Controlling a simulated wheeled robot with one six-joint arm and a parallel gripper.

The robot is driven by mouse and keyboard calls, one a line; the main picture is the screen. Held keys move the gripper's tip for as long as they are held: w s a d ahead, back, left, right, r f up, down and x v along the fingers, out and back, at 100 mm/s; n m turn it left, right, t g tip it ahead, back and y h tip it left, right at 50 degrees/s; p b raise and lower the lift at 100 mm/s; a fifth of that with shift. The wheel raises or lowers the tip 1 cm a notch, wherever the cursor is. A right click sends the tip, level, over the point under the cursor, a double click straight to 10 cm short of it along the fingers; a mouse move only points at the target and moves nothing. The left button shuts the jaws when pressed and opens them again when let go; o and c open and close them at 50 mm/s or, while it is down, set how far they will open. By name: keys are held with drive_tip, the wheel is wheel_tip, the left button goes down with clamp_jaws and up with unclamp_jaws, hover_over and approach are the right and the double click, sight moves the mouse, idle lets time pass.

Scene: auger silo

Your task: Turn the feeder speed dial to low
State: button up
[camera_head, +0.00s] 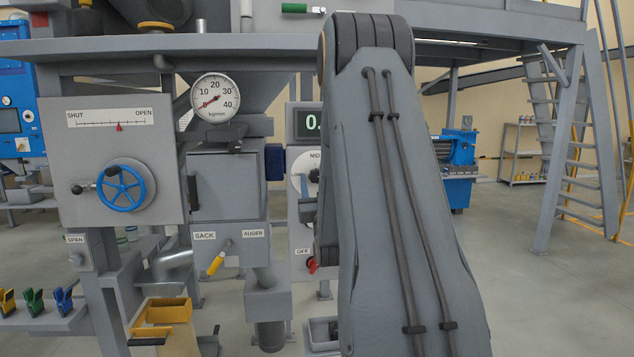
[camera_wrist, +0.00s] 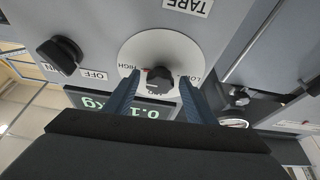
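The feeder speed dial's round white plate (camera_wrist: 185,48) is in the wrist view, which shows the panel upside down. HIGH is printed on its left and LOW on its right. Its dark knob (camera_wrist: 159,80) is in the middle, with a small red mark on its left, HIGH side. My gripper (camera_wrist: 158,79) has its two blue fingers apart, one on each side of the knob, with white plate showing in the gaps. I cannot tell how deep they reach.
A lit weight display (camera_wrist: 150,109) is close to the fingers. A black knob (camera_wrist: 60,55) beside an OFF label stands out from the panel. In the head view a blue handwheel (camera_head: 122,188) and a yellow-handled lever (camera_head: 216,264) are left of my arm.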

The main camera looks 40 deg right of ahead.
drive_tip(key=c, duration=0.9)
